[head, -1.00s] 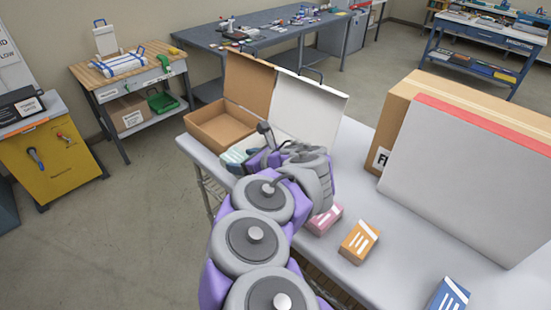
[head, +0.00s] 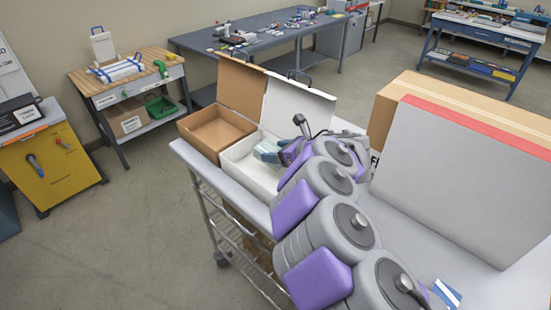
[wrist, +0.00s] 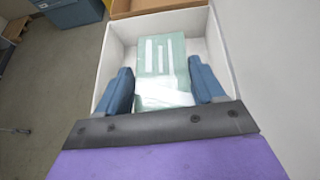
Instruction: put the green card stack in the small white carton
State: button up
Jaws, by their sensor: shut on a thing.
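The green card stack (wrist: 162,72) has white stripes on its face and lies between the two blue fingers of my gripper (wrist: 164,90) in the wrist view. My gripper is shut on it. In the head view the stack (head: 267,152) is at the opening of the small white carton (head: 242,172), whose lid stands open. The white carton's walls (wrist: 105,68) frame the stack in the wrist view. I cannot tell whether the stack touches the carton's floor. My arm hides the carton's right part in the head view.
A brown carton (head: 196,142) with its lid raised stands directly left of the white one. A large grey panel with a red edge (head: 465,175) leans on a big cardboard box (head: 440,95) at the right. A blue card stack (head: 446,294) lies at the front right.

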jog(key=f, duration=0.2)
jog(key=shift+a+f, duration=0.25)
jog(key=shift+f, duration=0.1)
jog(key=shift+a+f+b, duration=0.2)
jog(key=shift+a+b, duration=0.1)
jog(key=shift+a, duration=0.55)
jog(key=shift+d+f+b, duration=0.3)
jog(key=shift+d+b, duration=0.2)
jog(key=shift+d, duration=0.35)
jog(key=shift+s+a+f, duration=0.1)
jog(key=shift+a+f, duration=0.1)
jog(key=shift+a, duration=0.15)
jog(key=o, duration=1)
jog(key=shift+a, duration=0.3)
jog(key=shift+o, duration=0.8)
jog(key=shift+d, duration=0.25)
